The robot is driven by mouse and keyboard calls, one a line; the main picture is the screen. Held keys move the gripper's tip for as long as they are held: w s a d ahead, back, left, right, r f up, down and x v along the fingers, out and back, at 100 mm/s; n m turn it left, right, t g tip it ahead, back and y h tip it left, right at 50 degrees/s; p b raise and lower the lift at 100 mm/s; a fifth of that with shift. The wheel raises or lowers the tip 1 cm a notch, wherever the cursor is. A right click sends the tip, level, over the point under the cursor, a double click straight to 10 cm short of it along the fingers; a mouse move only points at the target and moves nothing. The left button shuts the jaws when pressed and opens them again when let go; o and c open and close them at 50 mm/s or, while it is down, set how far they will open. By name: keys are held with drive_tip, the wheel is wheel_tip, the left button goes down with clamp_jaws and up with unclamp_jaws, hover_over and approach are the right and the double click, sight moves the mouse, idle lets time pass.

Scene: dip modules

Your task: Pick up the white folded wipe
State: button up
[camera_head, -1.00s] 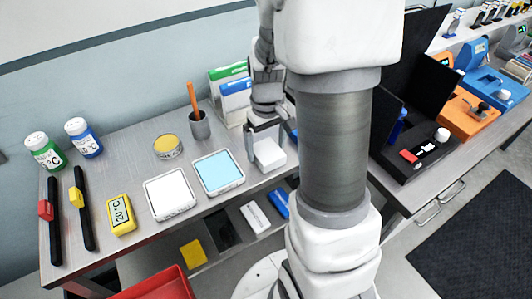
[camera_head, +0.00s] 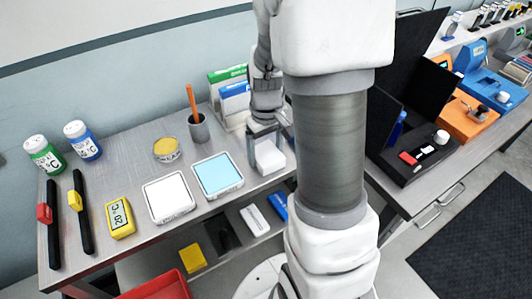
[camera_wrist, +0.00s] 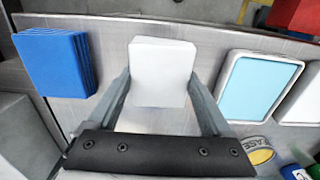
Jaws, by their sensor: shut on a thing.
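The white folded wipe (camera_head: 269,158) is a small white block near the right part of the grey bench top. My gripper (camera_head: 266,143) reaches down to it from above. In the wrist view the wipe (camera_wrist: 162,72) sits between the two fingertips of my gripper (camera_wrist: 161,85), and the fingers are shut on its two sides. I cannot tell whether the wipe is clear of the bench. My arm hides part of the bench to its right.
A tray with a light blue pad (camera_head: 218,175) and one with a white pad (camera_head: 168,197) lie to the left. A blue stack (camera_wrist: 57,62) is beside the wipe. A grey cup (camera_head: 198,128) and a yellow-topped tin (camera_head: 166,149) stand behind.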

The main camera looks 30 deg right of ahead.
sight(266, 152)
drive_tip(key=shift+r, duration=0.65)
wheel_tip(266, 152, up, 3)
drive_tip(key=shift+f+p, duration=0.1)
drive_tip(key=shift+p, duration=0.2)
drive_tip(key=s+d+r, duration=0.4)
drive_tip(key=d+r, duration=0.3)
drive_tip(key=d, duration=0.4)
drive_tip(key=shift+s, duration=0.25)
drive_tip(key=shift+a, duration=0.1)
